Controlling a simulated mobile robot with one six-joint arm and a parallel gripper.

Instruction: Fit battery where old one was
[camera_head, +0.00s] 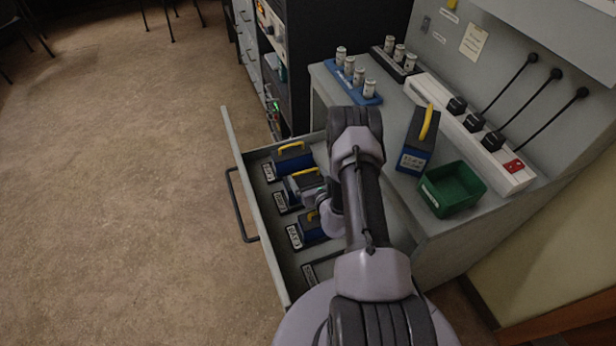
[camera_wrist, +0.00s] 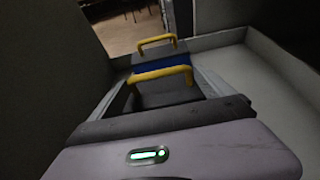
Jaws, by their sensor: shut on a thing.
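In the head view a blue and black battery with a yellow handle (camera_head: 299,184) sits in the open drawer (camera_head: 229,146), in the second compartment from the far end. My gripper (camera_head: 308,186) is down in the drawer at this battery and shut on it; my arm partly hides the contact. In the wrist view its yellow handle (camera_wrist: 160,75) stands between my fingers. Another battery (camera_head: 291,159) is in the far compartment, and one more (camera_head: 313,229) is on the near side.
The nearest drawer compartment (camera_head: 318,271) looks empty, partly hidden by my arm. A green bin (camera_head: 452,188) is beside the counter battery. A white power strip (camera_head: 500,165) with plugs runs along the back. Blue (camera_head: 352,82) and black racks hold small cells.

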